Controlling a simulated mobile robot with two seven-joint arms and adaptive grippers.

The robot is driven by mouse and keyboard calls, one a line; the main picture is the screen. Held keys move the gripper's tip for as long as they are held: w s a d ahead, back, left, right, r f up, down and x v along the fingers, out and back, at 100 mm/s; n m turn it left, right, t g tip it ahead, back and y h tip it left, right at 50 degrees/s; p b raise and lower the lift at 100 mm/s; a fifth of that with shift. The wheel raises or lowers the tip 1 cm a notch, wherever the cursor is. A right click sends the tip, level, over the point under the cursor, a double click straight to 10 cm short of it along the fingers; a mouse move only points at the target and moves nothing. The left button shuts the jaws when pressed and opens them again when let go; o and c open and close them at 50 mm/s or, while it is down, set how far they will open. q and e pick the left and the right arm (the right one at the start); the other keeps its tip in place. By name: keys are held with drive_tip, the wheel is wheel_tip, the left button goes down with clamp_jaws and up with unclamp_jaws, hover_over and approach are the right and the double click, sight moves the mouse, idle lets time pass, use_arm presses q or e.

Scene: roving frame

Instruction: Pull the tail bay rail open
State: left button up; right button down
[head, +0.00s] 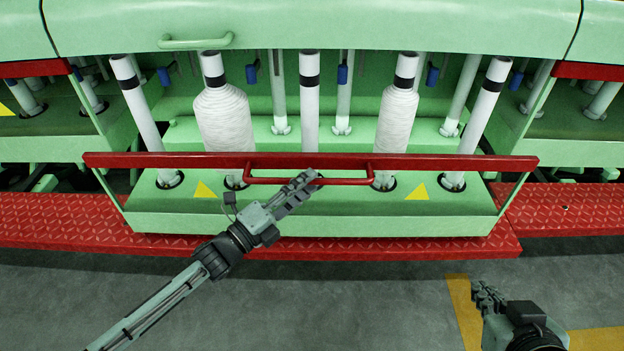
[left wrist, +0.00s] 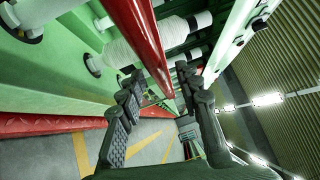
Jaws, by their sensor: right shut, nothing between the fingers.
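The tail bay rail is a red bar (head: 450,162) across the front of the green bay, with a red U-shaped handle (head: 345,181) at its middle. In the left wrist view a red bar (left wrist: 151,50) runs lengthwise beyond and between my fingers. My left gripper (head: 306,180) is at the left half of the handle, its fingers overlapping it in the head view. In the left wrist view my left gripper (left wrist: 160,95) has its fingers spread apart; I cannot tell whether they touch the handle. My right gripper (head: 478,291) is shut and empty, low at the right over the floor.
White spools (head: 224,120) and white posts stand in the bay behind the rail. A green handle (head: 195,41) is on the upper cover. A red tread step (head: 400,247) runs along the machine's foot. The grey floor (head: 350,290) in front is clear, with yellow lines.

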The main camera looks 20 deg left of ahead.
use_arm(q)
drive_tip(key=shift+x, duration=1)
drive_tip(key=shift+c, duration=0.3)
clamp_jaws()
